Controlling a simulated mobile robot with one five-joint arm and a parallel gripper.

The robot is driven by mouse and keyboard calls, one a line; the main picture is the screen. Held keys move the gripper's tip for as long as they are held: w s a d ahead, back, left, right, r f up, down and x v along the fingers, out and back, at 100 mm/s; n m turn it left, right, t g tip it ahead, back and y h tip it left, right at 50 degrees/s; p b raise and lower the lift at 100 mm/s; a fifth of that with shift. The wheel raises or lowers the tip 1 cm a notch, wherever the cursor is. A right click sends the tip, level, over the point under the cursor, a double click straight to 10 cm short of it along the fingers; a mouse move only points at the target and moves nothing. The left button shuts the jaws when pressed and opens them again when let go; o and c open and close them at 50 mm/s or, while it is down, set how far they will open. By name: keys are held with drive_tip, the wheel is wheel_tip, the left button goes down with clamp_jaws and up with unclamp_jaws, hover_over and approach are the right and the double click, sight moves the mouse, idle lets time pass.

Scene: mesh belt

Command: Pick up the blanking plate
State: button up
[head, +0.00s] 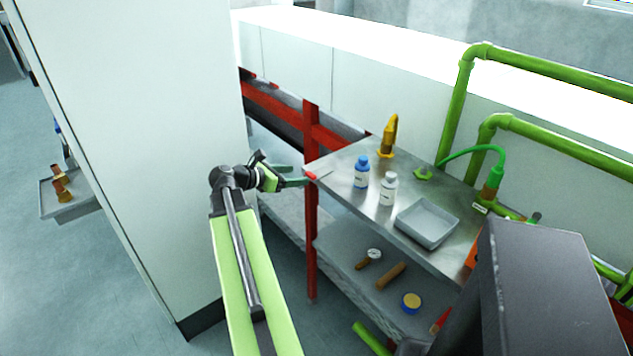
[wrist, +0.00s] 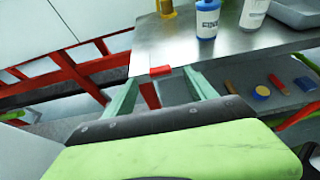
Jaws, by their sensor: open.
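In the wrist view the red end shows between the fingertips of my gripper (wrist: 161,77), with nothing clamped. I cannot tell whether a finger touches it.
The metal table (head: 338,184) also bears a blue bottle (head: 361,173), a white bottle (head: 387,190), a yellow fitting (head: 388,140) and a grey tray (head: 427,222). A lower shelf (head: 340,250) holds small tools. A red post (head: 311,240) stands below the corner. A white cabinet (head: 150,130) stands left.

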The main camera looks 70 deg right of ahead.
sight(309, 174)
drive_tip(key=b+x, duration=0.2)
drive_tip(key=x, duration=0.4)
drive_tip(key=shift+w+d, duration=0.1)
drive_tip(key=shift+d, duration=0.05)
clamp_jaws()
idle(0.3)
